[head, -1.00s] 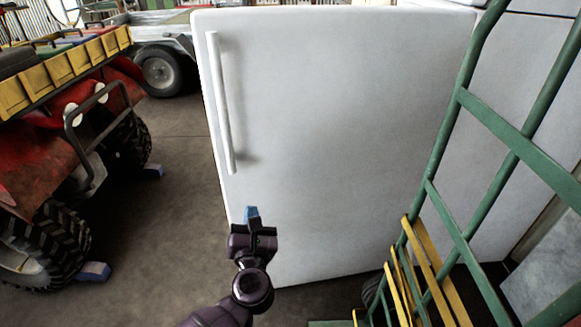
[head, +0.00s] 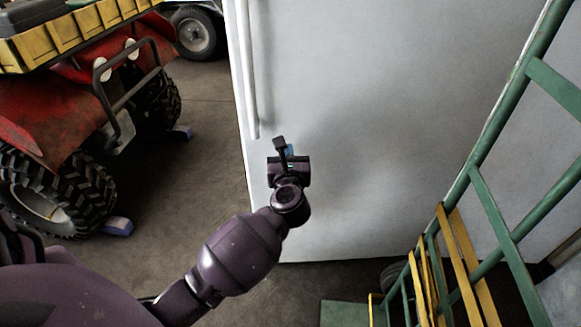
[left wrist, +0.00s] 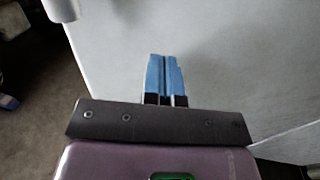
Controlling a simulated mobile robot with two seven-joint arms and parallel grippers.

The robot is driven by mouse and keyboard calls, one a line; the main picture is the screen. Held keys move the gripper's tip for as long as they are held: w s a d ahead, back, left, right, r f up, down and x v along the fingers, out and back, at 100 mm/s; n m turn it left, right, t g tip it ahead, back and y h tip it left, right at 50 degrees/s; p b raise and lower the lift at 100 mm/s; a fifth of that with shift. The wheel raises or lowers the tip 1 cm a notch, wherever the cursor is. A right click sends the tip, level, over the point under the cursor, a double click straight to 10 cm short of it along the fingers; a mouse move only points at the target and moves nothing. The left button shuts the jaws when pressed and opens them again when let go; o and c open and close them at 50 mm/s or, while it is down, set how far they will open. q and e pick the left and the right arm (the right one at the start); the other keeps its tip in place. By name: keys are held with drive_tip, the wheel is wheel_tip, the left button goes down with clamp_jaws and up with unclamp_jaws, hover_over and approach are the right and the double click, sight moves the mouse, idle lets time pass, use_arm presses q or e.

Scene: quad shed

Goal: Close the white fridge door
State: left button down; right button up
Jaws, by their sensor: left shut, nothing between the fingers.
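The white fridge door (head: 370,130) fills the middle of the head view, with its long white vertical handle (head: 245,70) near its left edge. The door also fills much of the left wrist view (left wrist: 240,60), where the lower end of the handle (left wrist: 62,8) shows at top left. My left gripper (head: 284,147) is in front of the door, below and to the right of the handle's lower end. Its blue fingertips (left wrist: 164,75) are together with nothing between them. I cannot tell whether they touch the door. My right gripper is not in view.
A green hand truck (head: 490,200) with yellow slats stands at the right, close in front of the fridge. A red quad (head: 60,110) with a yellow rack stands at the left. Bare floor (head: 200,170) lies between the quad and the door.

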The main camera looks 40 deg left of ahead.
sight(286, 136)
use_arm(q)
drive_tip(key=x, duration=0.3)
drive_tip(key=shift+w+a+f+b, duration=0.15)
drive_tip(key=shift+w+a+b, duration=0.05)
drive_tip(key=shift+b, duration=0.15)
drive_tip(key=shift+w+a, duration=0.35)
drive_tip(key=shift+w, duration=0.05)
